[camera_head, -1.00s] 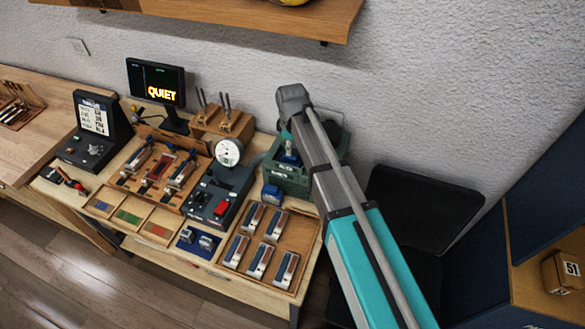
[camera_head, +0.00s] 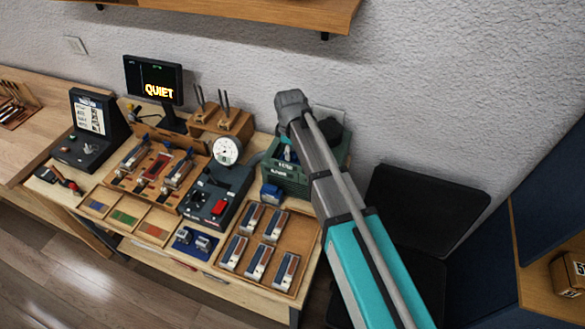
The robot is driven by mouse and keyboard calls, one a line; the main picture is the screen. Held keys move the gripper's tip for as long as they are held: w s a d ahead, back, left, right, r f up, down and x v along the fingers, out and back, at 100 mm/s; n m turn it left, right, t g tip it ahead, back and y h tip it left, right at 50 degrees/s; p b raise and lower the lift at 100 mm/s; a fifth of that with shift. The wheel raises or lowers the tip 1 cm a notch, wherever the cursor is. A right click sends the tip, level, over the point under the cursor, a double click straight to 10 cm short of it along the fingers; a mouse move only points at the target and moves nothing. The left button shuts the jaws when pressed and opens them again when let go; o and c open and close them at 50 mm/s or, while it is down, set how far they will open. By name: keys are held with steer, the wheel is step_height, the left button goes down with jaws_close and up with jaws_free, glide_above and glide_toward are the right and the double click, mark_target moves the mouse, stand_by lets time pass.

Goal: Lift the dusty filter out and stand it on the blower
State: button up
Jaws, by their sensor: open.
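The end of my arm (camera_head: 292,108) reaches over a green box (camera_head: 290,181) with white lettering at the back right of the bench. My gripper is mostly hidden behind the arm; a dark shape (camera_head: 331,131) at the right of the arm may be part of it. I cannot see its fingertips or anything between them. Something small and blue shows inside the green box (camera_head: 288,154). I cannot clearly pick out the dusty filter or the blower. A dark machine (camera_head: 214,196) with a red button and a round dial (camera_head: 227,150) stands left of the box.
A small blue block (camera_head: 271,193) sits in front of the green box. A wooden tray (camera_head: 292,291) holds several dark and red pieces. A screen reading QUIET (camera_head: 154,80) stands behind. A wooden shelf (camera_head: 230,15) hangs above, and a black chair (camera_head: 425,208) stands at right.

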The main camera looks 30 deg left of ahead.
steer(key=shift+f+b, duration=0.5)
steer(key=shift+f, duration=0.25)
jaws_close()
